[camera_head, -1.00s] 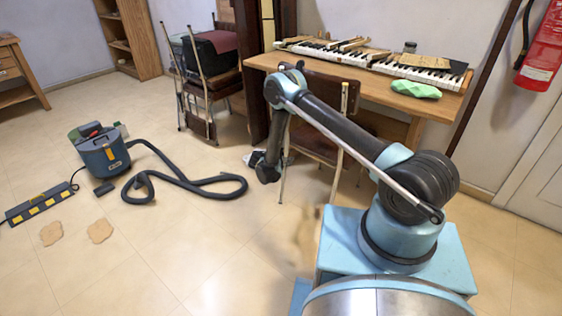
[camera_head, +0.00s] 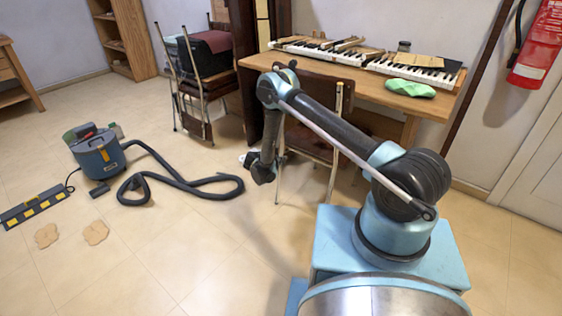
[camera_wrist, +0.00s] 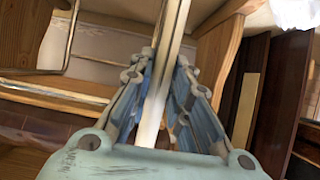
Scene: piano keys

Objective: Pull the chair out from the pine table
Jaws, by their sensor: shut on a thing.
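The pine table (camera_head: 432,113) stands against the wall, with piano keys (camera_head: 400,70) on top. The brown chair (camera_head: 318,96) with pale metal legs stands at its front edge, its back towards me and part of it hidden behind my arm. My gripper (camera_head: 262,168) is low, beside the chair's left leg. In the wrist view my gripper (camera_wrist: 163,65) is shut on a pale metal tube of the chair (camera_wrist: 153,118), which runs between both fingers. The head view hides the exact contact.
A blue vacuum cleaner (camera_head: 98,152) with a dark hose (camera_head: 180,184) lies on the floor at left. Stacked chairs (camera_head: 196,88) stand left of the table. A green object (camera_head: 410,89) lies on the table. The floor in front is mostly clear.

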